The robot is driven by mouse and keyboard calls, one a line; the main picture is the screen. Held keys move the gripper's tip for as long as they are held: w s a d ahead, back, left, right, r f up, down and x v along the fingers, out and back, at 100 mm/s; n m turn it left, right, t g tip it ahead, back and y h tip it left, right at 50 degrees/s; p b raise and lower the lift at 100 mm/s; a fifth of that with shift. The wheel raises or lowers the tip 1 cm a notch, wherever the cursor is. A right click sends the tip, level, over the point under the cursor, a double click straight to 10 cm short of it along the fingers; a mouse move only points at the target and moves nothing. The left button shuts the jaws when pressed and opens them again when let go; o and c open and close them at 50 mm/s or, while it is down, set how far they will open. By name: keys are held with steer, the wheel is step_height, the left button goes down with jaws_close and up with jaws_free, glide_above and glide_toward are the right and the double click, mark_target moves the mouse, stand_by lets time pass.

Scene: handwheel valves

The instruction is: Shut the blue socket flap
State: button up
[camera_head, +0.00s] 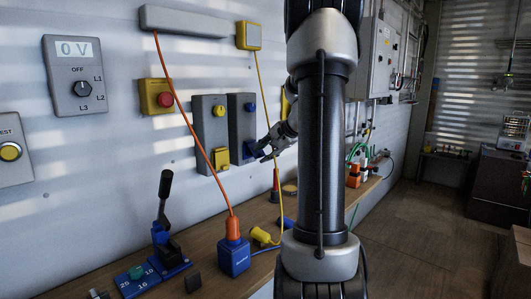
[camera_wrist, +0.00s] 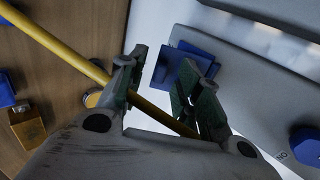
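The blue socket flap (camera_head: 249,151) is on the lower part of the right-hand grey wall box (camera_head: 236,127), below a blue knob (camera_head: 250,107). It stands out from the box, so it looks open. In the wrist view the blue flap (camera_wrist: 170,68) lies just beyond and between my fingertips, and the blue knob (camera_wrist: 305,146) is at the right edge. My gripper (camera_head: 268,147) is just right of the flap. In the wrist view my gripper (camera_wrist: 163,78) has its fingers apart, with nothing clearly held. I cannot tell whether a finger touches the flap.
A yellow cable (camera_wrist: 60,50) crosses the wrist view past my fingers; its depth is unclear. A neighbouring box has a yellow flap (camera_head: 221,158). Below, the bench (camera_head: 215,285) carries a blue plug block (camera_head: 234,256) and a lever device (camera_head: 164,225).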

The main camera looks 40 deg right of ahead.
jaws_close()
steer(key=shift+w+f+t, duration=0.1)
steer(key=shift+f+t, duration=0.45)
steer(key=shift+t, duration=0.15)
steer(key=shift+w+f+t, duration=0.35)
steer(key=shift+f+t, duration=0.3)
steer(key=shift+t, duration=0.45)
steer(key=shift+w+a+f+t+y, duration=0.15)
steer(key=shift+w+f+t+y, duration=0.3)
steer(key=shift+t, duration=0.65)
steer(key=shift+w+a+f+t, duration=0.15)
steer(key=shift+w+t, duration=0.15)
steer(key=shift+t, duration=0.25)
steer(key=shift+w+d+f+t, duration=0.15)
steer(key=shift+w+t, duration=0.1)
steer(key=shift+t, duration=0.3)
jaws_free()
steer(key=shift+a, duration=0.1)
